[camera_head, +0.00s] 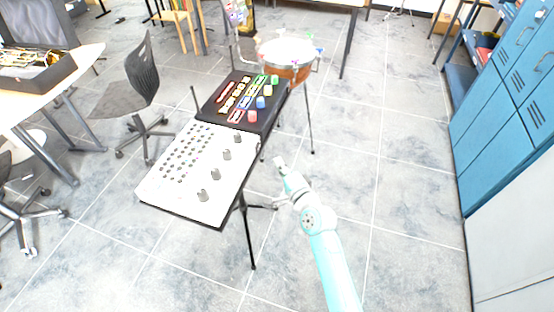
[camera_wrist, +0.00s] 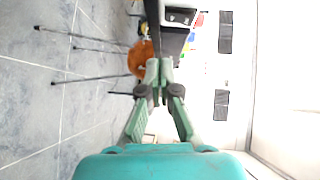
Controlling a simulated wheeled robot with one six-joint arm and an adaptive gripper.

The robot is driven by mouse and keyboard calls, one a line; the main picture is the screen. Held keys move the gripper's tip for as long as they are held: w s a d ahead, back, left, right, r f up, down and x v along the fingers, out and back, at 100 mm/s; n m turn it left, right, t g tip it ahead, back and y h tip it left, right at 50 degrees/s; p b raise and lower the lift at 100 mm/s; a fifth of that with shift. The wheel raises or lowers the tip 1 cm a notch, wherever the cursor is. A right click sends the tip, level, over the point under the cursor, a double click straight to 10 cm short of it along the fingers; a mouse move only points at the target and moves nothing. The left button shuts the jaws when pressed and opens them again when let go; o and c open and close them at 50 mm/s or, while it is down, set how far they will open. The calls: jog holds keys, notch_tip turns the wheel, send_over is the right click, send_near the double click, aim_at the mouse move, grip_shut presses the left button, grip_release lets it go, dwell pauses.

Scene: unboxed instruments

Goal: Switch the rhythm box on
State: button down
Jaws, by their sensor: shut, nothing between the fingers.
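Two instruments share a stand in the head view. One is a white panel (camera_head: 178,201) with rows of small knobs and several larger grey controls along its right side. Behind it is a black box (camera_head: 213,108) with coloured pads and strips. I cannot tell for sure which one is the rhythm box, and no switch can be made out. My gripper (camera_head: 281,164) is to the right of the white panel, apart from it, shut and empty. In the wrist view its closed fingertips (camera_wrist: 159,70) point toward the black box (camera_wrist: 174,40), with a white surface to their right.
A drum (camera_head: 290,62) on thin legs stands behind the black box. A dark chair (camera_head: 142,80) and a desk are at the left. Blue cabinets (camera_head: 500,110) line the right. The tiled floor between stand and cabinets is clear.

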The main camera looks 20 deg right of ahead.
jog(key=s+d, duration=0.1)
jog(key=s, duration=0.6)
jog(key=shift+s+d+f, duration=0.15)
jog(key=shift+s+f, duration=0.15)
jog(key=shift+s, duration=0.05)
jog(key=s+f+n+g+h, duration=0.1)
jog(key=s+f+n, duration=0.15)
jog(key=s, duration=0.85)
jog(key=s+f+n+h, duration=0.2)
jog(key=s+n, duration=0.1)
jog(key=s, duration=0.8)
jog(key=s+r+n, duration=0.5)
jog(key=s, duration=0.5)
jog(key=s+r+n+g, duration=0.1)
jog(key=s+r+n, duration=0.3)
jog(key=s, duration=0.6)
jog(key=shift+s+a+r+n, duration=0.25)
jog(key=shift+s+r+n, duration=0.1)
jog(key=shift+r, duration=0.35)
